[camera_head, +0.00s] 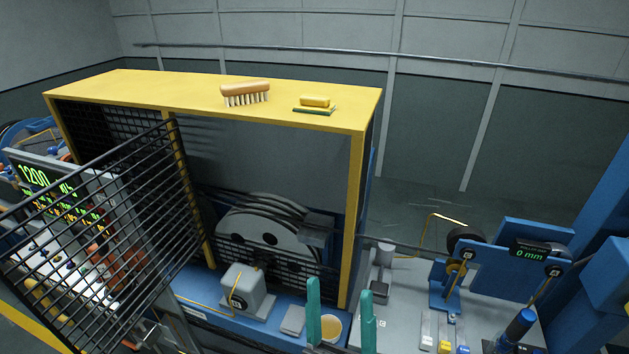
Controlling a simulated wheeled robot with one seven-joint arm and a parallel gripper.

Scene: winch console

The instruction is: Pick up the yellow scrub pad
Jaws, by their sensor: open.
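The yellow scrub pad (315,102) lies on the yellow top (190,92) of the winch housing, near its right end. It has a yellow upper part and a thin dark green layer underneath. My gripper (340,312) shows at the bottom of the view as two upright green fingers. The fingers are apart with nothing held between them. They appear well below the pad in the picture, in front of the blue console base.
A wooden brush (246,93) with pale bristles lies left of the pad. An open black mesh door (110,225) juts out at left. A yellow post (352,215) stands below the pad. A blue device (510,262) reading 0 mm is at right.

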